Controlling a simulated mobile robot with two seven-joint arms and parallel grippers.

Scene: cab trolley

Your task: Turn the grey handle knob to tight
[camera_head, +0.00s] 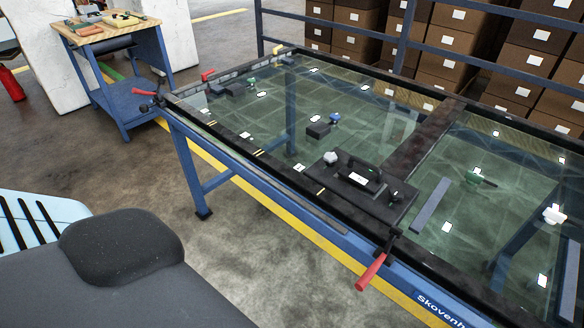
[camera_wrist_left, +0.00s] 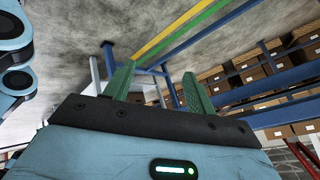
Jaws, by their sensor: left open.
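A glass-topped trolley frame (camera_head: 232,172) with dark rails and blue legs fills the right of the head view. A dark plate with a black handle (camera_head: 356,172) lies across its near side. A light grey knob (camera_head: 330,157) sits at the plate's left end; it may be the handle knob. Its turn position is too small to read. Other small knobs are a blue one (camera_head: 334,118), a green one (camera_head: 475,174) and a whitish one (camera_head: 553,214). My left gripper (camera_wrist_left: 157,84) shows only in the wrist view, its green fingers apart with nothing between them. My right gripper is not in view.
Red-handled clamps stick out at the near rail (camera_head: 371,271) and the left corner (camera_head: 145,93). A blue side table (camera_head: 133,98) with a wooden top stands at the back left. Stacked cartons (camera_head: 448,64) are behind a blue railing. Open floor (camera_head: 150,170) lies left of the trolley.

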